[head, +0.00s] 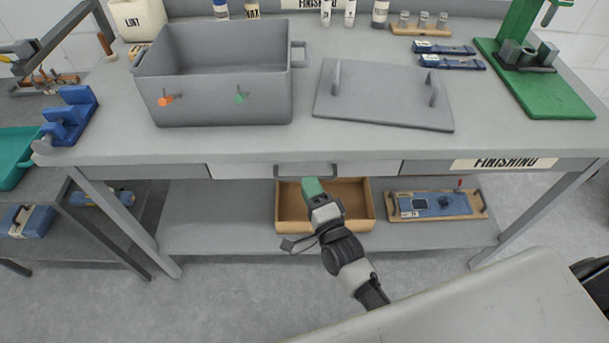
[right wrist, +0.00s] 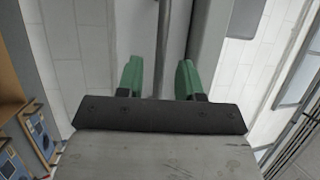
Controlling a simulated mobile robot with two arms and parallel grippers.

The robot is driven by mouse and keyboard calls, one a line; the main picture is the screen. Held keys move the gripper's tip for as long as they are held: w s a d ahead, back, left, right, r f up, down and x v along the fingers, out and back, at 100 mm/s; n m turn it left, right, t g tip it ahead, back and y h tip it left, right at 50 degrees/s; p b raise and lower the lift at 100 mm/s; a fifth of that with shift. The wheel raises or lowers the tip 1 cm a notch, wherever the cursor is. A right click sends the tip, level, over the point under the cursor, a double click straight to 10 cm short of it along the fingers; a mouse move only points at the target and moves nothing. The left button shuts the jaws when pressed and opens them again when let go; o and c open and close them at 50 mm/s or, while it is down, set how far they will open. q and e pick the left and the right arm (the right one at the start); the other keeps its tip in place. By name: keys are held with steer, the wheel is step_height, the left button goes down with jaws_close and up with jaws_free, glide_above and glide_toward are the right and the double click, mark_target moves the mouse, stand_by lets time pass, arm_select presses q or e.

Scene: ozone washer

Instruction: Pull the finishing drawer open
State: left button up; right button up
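The drawer (head: 240,171) is closed, its front flush under the middle of the workbench, with a grey bar handle (head: 307,170) on it. A FINISHING label (head: 505,163) is on the bench front to its right. My right gripper (head: 313,187) is just in front of and below the handle in the head view. In the right wrist view its two green fingers (right wrist: 160,78) are apart, with a narrow grey bar running between them; contact cannot be told. My left gripper is not in view.
On the bench stand a grey open bin (head: 215,90) and a grey lid with two handles (head: 385,95). A green press stand (head: 535,80) is at the right. Below the drawer, a wooden box (head: 355,205) and a blue device on a wooden board (head: 435,205) sit on the shelf.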

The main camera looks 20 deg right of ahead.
steer(key=shift+x, duration=1.6)
jaws_close()
